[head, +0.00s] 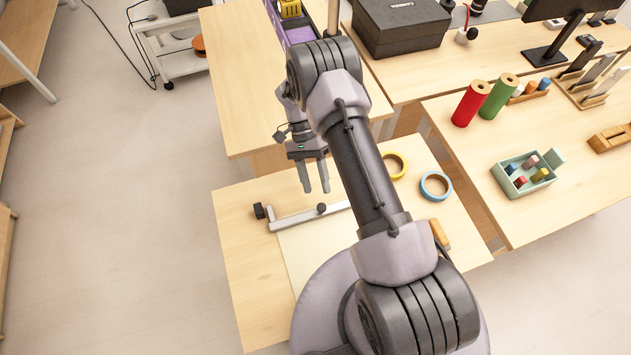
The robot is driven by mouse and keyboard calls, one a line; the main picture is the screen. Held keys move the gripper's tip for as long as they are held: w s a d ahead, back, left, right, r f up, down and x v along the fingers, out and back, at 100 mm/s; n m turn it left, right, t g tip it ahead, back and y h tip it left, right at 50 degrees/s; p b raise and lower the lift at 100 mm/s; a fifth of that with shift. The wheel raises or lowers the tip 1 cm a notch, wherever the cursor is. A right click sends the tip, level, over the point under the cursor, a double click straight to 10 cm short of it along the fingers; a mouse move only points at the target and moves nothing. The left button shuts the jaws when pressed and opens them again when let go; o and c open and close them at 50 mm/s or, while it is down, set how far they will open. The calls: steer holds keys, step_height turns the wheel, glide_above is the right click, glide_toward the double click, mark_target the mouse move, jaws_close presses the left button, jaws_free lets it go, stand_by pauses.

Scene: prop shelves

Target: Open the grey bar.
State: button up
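The grey bar (290,221) lies low over the near wooden table, left of my arm. It has a black block (260,211) at its left end and a small black knob (321,208) on top. Its right end runs behind my arm and is hidden. A pale sheet or board (300,250) lies beneath and in front of it. My gripper (315,190) points down with its two fingers apart and nothing visible between them. In the picture its tips are just above the bar near the knob; I cannot tell the height gap.
A yellow tape ring (404,164) and a blue tape ring (424,190) lie right of my arm. A red roll (464,112), a green roll (493,105) and a pale green box (500,178) stand on the right table.

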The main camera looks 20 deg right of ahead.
steer(key=s+r+p, duration=0.1)
steer(key=s+r, duration=0.1)
steer(key=s, duration=0.6)
steer(key=s+r+p, duration=0.1)
steer(key=s+r, duration=0.2)
steer(key=s, duration=0.5)
steer(key=shift+s, duration=0.15)
